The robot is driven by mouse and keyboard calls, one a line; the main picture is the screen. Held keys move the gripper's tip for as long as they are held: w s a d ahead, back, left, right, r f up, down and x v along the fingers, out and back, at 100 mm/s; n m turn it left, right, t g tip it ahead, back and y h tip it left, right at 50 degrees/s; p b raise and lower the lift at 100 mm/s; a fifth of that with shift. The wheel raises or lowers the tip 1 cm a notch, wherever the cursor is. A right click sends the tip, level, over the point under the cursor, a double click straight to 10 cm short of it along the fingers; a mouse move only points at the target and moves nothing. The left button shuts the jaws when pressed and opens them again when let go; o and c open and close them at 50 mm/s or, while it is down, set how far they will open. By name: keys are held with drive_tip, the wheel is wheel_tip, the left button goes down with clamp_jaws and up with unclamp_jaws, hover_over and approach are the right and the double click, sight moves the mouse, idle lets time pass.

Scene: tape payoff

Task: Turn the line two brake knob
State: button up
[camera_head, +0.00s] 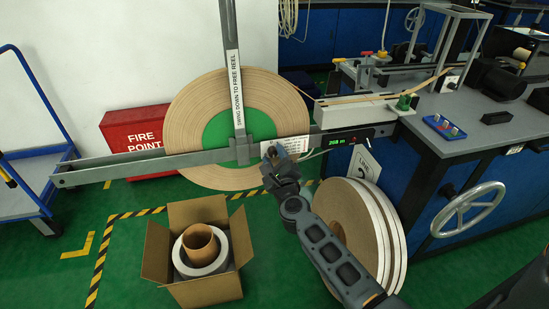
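A large tan tape reel (190,115) with a green centre hangs upright behind a long grey horizontal bar (130,165). My gripper (274,153) is in front of the right part of the bar, beside a white printed label (296,146). A small tan-brown patch shows at its fingertips; I cannot tell whether this is the brake knob or whether the fingers touch it. The finger gap is too small to read. No brake knob is clearly visible elsewhere on the bar.
A dark box with a green display (336,141) sits right of the label. A "2" sign (365,162) stands above large spare reels (345,215). A handwheel (468,208) is on the blue bench at right. An open carton (208,291) stands on the floor below.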

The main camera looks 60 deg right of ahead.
drive_tip(key=shift+o, duration=0.3)
drive_tip(key=v, duration=0.8)
drive_tip(key=shift+d, duration=0.1)
drive_tip(key=s+a+r+n+t+y, duration=0.25)
drive_tip(key=s+a+n, duration=0.35)
drive_tip(key=a+n, duration=0.35)
drive_tip(key=s+a+r+n+t+y, duration=0.1)
drive_tip(key=s+a+n+t+y, duration=0.1)
drive_tip(key=s+a+n+y, duration=0.55)
drive_tip(key=s+a+r+n+g+y, duration=0.1)
drive_tip(key=s+a+r+n, duration=0.3)
drive_tip(key=n, duration=0.5)
drive_tip(key=s+a+r+n+y, duration=0.2)
drive_tip(key=s+a+r+n, duration=0.2)
drive_tip(key=n, duration=0.6)
drive_tip(key=s+a, duration=0.2)
drive_tip(key=a, duration=0.1)
drive_tip(key=shift+s+a+r+n+g, duration=0.25)
drive_tip(key=shift+s+a+n+g, duration=0.05)
drive_tip(key=shift+s+a+g, duration=0.1)
